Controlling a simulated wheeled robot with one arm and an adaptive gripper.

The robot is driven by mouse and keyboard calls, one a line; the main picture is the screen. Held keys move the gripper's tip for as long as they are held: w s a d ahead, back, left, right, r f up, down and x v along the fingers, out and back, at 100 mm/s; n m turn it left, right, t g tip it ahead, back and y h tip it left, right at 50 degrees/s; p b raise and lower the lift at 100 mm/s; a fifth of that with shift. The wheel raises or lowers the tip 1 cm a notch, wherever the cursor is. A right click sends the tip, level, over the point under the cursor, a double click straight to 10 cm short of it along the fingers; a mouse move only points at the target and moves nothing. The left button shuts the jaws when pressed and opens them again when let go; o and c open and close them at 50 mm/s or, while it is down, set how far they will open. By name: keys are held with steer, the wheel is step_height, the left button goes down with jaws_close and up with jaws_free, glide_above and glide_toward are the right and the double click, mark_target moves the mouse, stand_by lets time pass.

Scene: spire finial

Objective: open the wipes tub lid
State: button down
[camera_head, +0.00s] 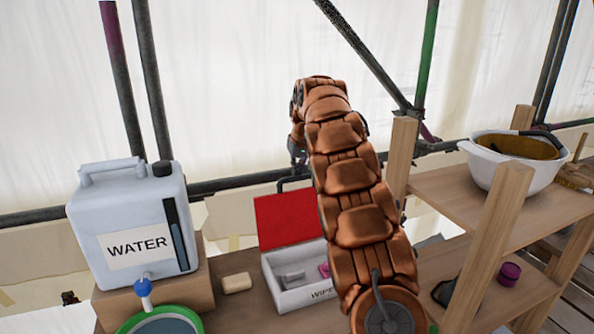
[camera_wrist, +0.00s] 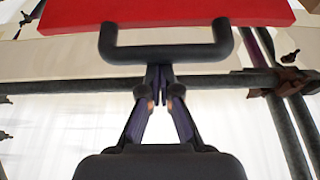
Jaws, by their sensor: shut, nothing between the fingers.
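The wipes tub (camera_head: 300,299) is a white box with a partly hidden label, standing on the wooden bench. Its red lid (camera_head: 285,219) stands raised at the tub's back edge, so the inside shows. A black handle (camera_head: 292,181) sticks up from the lid's upper edge. In the wrist view the red lid (camera_wrist: 170,14) fills the top, with the dark handle (camera_wrist: 165,54) below it. My gripper (camera_wrist: 160,72) is shut and empty, its fingertips close to the middle of the handle bar; I cannot tell if they touch. My arm hides the tub's right part.
Inside the tub lie a grey block (camera_head: 291,277) and a pink piece (camera_head: 324,270). A water canister (camera_head: 130,225), a soap bar (camera_head: 237,283) and a green-rimmed basin (camera_head: 160,322) are at left. Scaffold poles (camera_head: 235,182) run behind.

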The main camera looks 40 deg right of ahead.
steer(key=s+b, duration=0.1)
steer(key=b, duration=0.3)
steer(key=shift+s+a+t, duration=0.15)
steer(key=shift+s+t, duration=0.15)
steer(key=s+b, duration=0.1)
steer(key=b, duration=0.1)
steer(key=s+t+b, duration=0.1)
steer(key=s+a+b, duration=0.1)
steer(key=b, duration=0.1)
steer(key=shift+s+r+t+h+b, duration=0.2)
steer(key=shift+r+t+h+b, duration=0.15)
steer(key=shift+r+t+h, duration=0.05)
steer(key=shift+w, duration=0.1)
